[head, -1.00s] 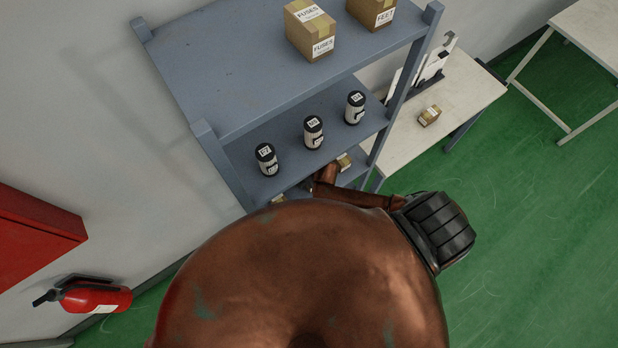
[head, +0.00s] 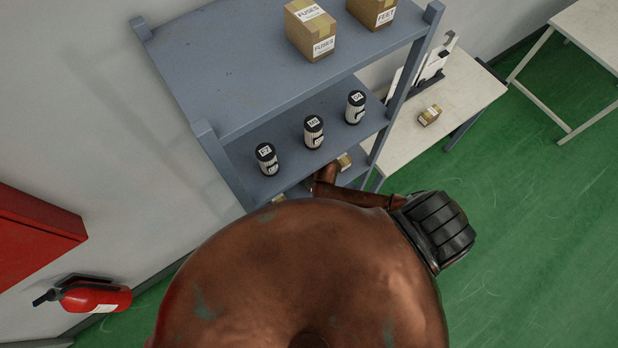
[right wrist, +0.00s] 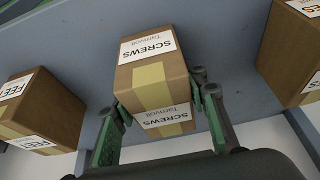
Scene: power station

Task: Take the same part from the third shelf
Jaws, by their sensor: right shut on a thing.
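A brown cardboard box labelled SCREWS (right wrist: 152,68) stands on the shelf in the right wrist view, with tan tape down its front. My right gripper (right wrist: 158,108) is shut on this box, its green fingers on either side. In the head view my copper arm reaches into the lower shelf, and the right gripper is mostly hidden there. A small part of a box (head: 344,161) shows on that lower shelf. My left gripper is not in view.
In the right wrist view a FEET box (right wrist: 40,108) stands left and another box (right wrist: 290,60), its label partly cut off, right. A small box (head: 430,116) lies on the white table (head: 465,95).

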